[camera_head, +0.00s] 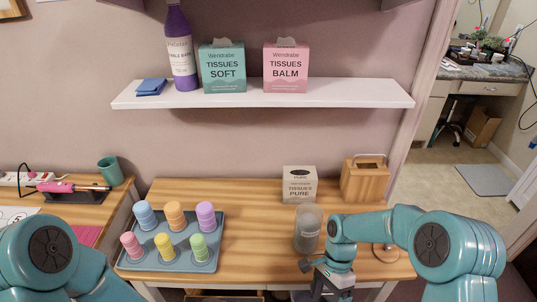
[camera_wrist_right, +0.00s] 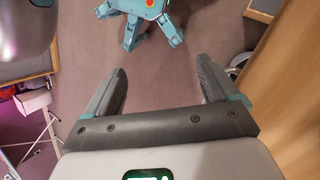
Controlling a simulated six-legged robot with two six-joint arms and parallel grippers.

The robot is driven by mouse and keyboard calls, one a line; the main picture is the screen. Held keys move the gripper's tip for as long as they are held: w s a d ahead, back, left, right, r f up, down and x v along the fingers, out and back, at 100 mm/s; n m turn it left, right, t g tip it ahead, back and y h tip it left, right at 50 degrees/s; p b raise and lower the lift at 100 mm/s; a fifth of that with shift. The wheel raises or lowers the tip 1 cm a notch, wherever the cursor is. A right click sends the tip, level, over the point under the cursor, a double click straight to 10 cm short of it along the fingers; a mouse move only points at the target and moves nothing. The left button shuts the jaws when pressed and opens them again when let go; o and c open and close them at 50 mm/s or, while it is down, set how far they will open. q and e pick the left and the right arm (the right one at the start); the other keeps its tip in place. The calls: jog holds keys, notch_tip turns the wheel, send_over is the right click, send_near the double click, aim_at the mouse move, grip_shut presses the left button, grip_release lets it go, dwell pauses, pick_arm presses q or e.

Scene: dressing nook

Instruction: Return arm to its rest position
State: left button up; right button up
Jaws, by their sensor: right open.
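My right arm (camera_head: 400,228) comes in from the right in the head view, bent at the elbow, with its wrist hanging down at the table's front edge. My right gripper (camera_head: 320,290) is at the bottom of that view, partly cut off, just below a frosted jar (camera_head: 307,228). In the right wrist view the right gripper (camera_wrist_right: 163,80) has its two dark fingers spread wide with nothing between them, over the floor (camera_wrist_right: 190,65). My left arm (camera_head: 55,255) shows at the lower left of the head view; its gripper is out of the picture.
The wooden table (camera_head: 255,225) holds a blue-grey tray (camera_head: 175,264) of several coloured cups, a tissue box (camera_head: 299,184) and a wooden box (camera_head: 365,180). A white shelf (camera_head: 340,94) hangs above. In the wrist view a wooden panel (camera_wrist_right: 285,90) stands close on the right.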

pick_arm(q)
jog(key=s+a+f+n+g+y, duration=0.3)
jog(key=s+f+n+g, duration=0.2)
jog(key=s+f, duration=0.5)
jog(key=shift+s+a+n, duration=0.25)
jog(key=shift+s+n, duration=0.15)
jog(key=shift+n, duration=0.2)
pick_arm(e)
jog(key=s+a+f+n+t+y, duration=0.2)
jog(key=s+f+n+t, duration=0.4)
jog(key=s+f+n, duration=0.4)
jog(key=s+a+n, duration=0.1)
jog(key=s, duration=0.2)
jog(key=shift+s+f, duration=0.15)
jog(key=shift+s, duration=0.1)
jog(key=shift+a, duration=0.1)
